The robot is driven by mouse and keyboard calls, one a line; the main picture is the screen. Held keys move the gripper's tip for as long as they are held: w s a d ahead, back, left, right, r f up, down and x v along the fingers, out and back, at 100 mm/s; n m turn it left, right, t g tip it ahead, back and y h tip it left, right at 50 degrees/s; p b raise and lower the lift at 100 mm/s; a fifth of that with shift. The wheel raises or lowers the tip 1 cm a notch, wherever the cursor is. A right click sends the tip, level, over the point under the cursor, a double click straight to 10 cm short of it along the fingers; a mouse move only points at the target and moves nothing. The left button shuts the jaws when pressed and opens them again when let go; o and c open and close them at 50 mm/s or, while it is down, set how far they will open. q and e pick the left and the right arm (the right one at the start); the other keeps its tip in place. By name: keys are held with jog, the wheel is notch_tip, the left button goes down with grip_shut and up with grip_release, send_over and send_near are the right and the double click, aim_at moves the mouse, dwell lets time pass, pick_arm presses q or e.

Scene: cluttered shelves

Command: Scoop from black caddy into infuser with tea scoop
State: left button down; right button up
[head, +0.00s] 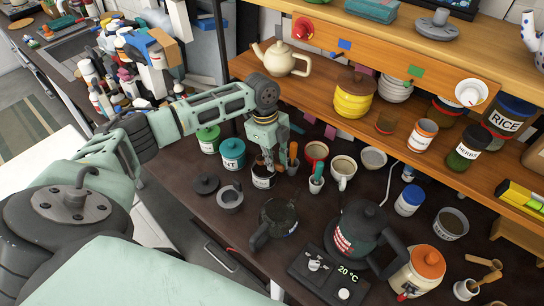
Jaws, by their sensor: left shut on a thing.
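My left gripper (268,158) reaches down over the mouth of a black caddy (263,182) with a pale label on the dark counter. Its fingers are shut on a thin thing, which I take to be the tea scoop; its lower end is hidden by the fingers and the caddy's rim. A grey ring-shaped cup with a small handle (230,198), possibly the infuser, stands to the left of the caddy. A black lid (206,184) lies farther left. What is inside the caddy cannot be made out. My right gripper is not in view.
Close around are a teal canister (232,154), a green one (208,139), small pots, mugs and a dark teapot (275,222). A black kettle (356,233) stands near a 20 °C display. The wooden shelf (318,84) overhangs behind.

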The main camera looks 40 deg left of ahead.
pick_arm(q)
jog(key=shift+d+r+y+p, duration=0.2)
jog(key=shift+r+y+p, duration=0.8)
jog(key=shift+p, duration=0.75)
